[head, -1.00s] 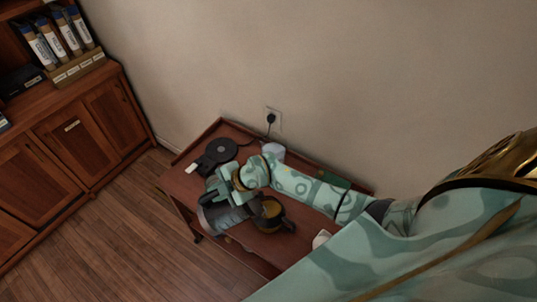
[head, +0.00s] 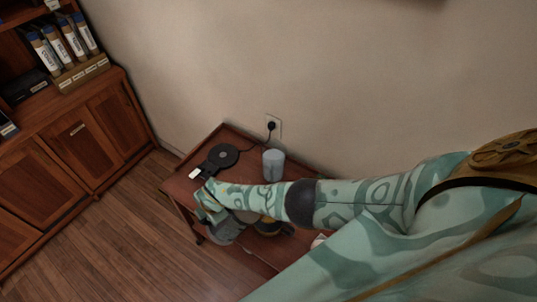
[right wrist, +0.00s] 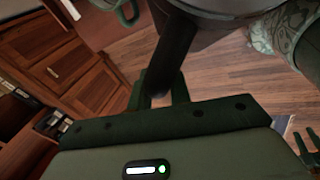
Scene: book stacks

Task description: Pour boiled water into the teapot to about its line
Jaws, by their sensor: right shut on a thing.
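The grey kettle (head: 226,232) is at the front left of the small table, partly hidden by my right forearm. My right gripper (head: 207,212) is shut on its black handle, which shows between the green fingers in the right wrist view (right wrist: 172,55). The kettle's grey body (right wrist: 225,6) fills the top of that view and looks tilted. The dark teapot with an amber tint (head: 268,228) stands just right of the kettle, mostly hidden under my arm. Its line and water level cannot be seen, nor any stream.
The black round kettle base (head: 222,156) lies at the table's back left, its cord running to the wall socket (head: 273,127). A grey-blue canister (head: 273,165) stands close behind my forearm. The wooden table (head: 183,182) meets the wall; cabinets (head: 75,140) stand left.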

